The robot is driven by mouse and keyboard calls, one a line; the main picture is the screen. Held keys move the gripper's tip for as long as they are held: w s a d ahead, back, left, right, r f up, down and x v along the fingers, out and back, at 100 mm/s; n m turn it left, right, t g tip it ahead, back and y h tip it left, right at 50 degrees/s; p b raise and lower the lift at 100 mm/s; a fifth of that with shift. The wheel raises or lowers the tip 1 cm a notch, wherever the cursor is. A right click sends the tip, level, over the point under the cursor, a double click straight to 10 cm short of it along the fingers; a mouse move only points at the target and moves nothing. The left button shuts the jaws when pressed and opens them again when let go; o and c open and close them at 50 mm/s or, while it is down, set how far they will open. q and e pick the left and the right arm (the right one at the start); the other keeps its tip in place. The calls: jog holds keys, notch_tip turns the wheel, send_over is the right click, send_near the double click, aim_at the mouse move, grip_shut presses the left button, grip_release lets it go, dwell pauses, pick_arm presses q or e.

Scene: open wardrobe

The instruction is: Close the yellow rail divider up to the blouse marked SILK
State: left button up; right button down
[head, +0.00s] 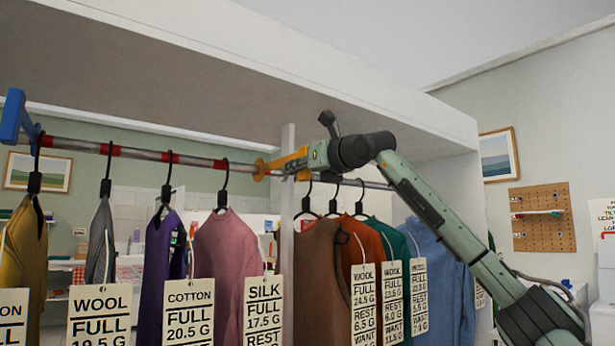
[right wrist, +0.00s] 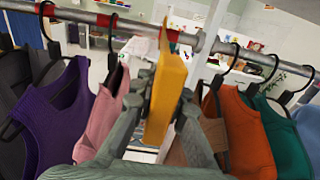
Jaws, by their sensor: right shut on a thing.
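The yellow rail divider (head: 268,167) is on the rail, to the right of the pink blouse marked SILK (head: 226,243). My right gripper (head: 306,158) is shut on the divider from its right side. In the right wrist view the divider (right wrist: 170,85) stands between the fingers. The pink blouse (right wrist: 106,128) hangs to its left there, with a gap of bare rail between its black hanger hook and the divider. My left gripper is not in view.
The rail (head: 140,153) carries red bands and a blue bracket (head: 14,115) at its left. Purple, grey and yellow garments hang left of the pink one. A white upright panel (head: 288,220) stands just behind the divider. Brown, orange, green and blue garments hang to the right.

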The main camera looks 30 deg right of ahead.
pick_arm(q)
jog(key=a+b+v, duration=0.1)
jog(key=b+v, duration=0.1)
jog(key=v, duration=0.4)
pick_arm(e)
jog(key=a, duration=0.9)
jog(key=shift+s, duration=0.35)
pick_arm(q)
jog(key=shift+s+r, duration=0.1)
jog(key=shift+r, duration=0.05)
pick_arm(e)
jog(key=c, duration=1.5)
grip_release()
jog(key=s, duration=0.8)
jog(key=s+d, duration=0.1)
jog(key=s, duration=0.3)
